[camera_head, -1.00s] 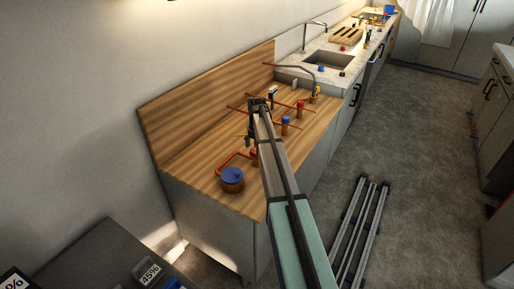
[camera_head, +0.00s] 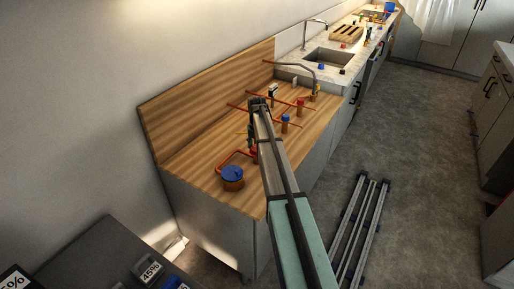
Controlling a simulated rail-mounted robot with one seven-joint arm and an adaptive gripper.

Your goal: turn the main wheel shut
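A blue round wheel (camera_head: 232,173) sits on top of a brown cylinder near the front of the wooden counter, joined to a copper pipe. A small red part (camera_head: 254,152) stands on the pipe run behind it, mostly hidden by my arm and gripper. The view does not show which one is the main wheel. My arm reaches over the counter from the lower right, and my gripper (camera_head: 252,145) hangs down from its end, just above or against the red part. The fingers are too small and dark to tell whether they are open or shut, or touching it.
Copper pipes (camera_head: 292,107) with smaller blue and red knobs (camera_head: 285,118) run across the wooden counter (camera_head: 200,165), right of my arm. A sink (camera_head: 328,59) and cutting board lie farther back. Grey rails (camera_head: 362,230) lie on the floor; the floor to the right is clear.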

